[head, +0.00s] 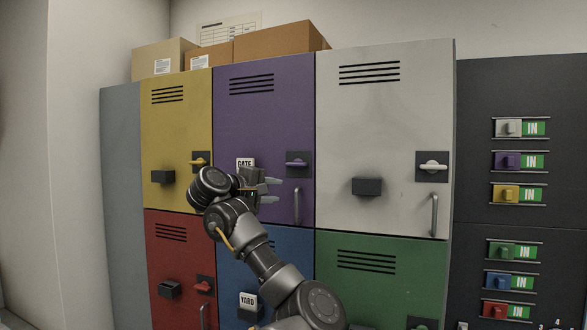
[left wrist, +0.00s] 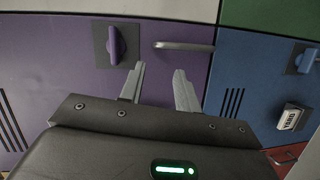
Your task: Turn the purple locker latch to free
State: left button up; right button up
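The purple locker (head: 265,110) is a closed door with vent slots, a white GATE tag (head: 245,162) and a metal pull handle (head: 297,206). Its purple latch (head: 297,162) lies level on a dark plate at the door's right side; in the left wrist view the latch (left wrist: 117,44) shows at upper left, with the handle (left wrist: 185,46) beside it. My left gripper (head: 271,190) is open and empty in front of the purple door, left of and below the latch. Its two fingers (left wrist: 159,88) are apart, pointing toward the door, and do not touch the latch. My right gripper is not in view.
Yellow (head: 176,115), white (head: 380,120), red (head: 172,270), blue (head: 285,245) and green (head: 380,285) lockers surround it, all closed. A dark panel (head: 520,90) at right has several coloured sliders beside green IN labels. Cardboard boxes (head: 270,42) sit on top.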

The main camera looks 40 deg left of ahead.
pick_arm(q)
jog(key=t+h, duration=0.1)
send_near(293, 165)
jog(key=shift+n, duration=0.4)
jog(key=w+p, duration=0.2)
jog(key=w, duration=0.1)
jog(key=w+p, duration=0.5)
jog(key=shift+w+d, duration=0.3)
jog(key=shift+w, duration=0.05)
jog(key=shift+w+f, duration=0.1)
jog(key=shift+w, duration=0.35)
grip_shut()
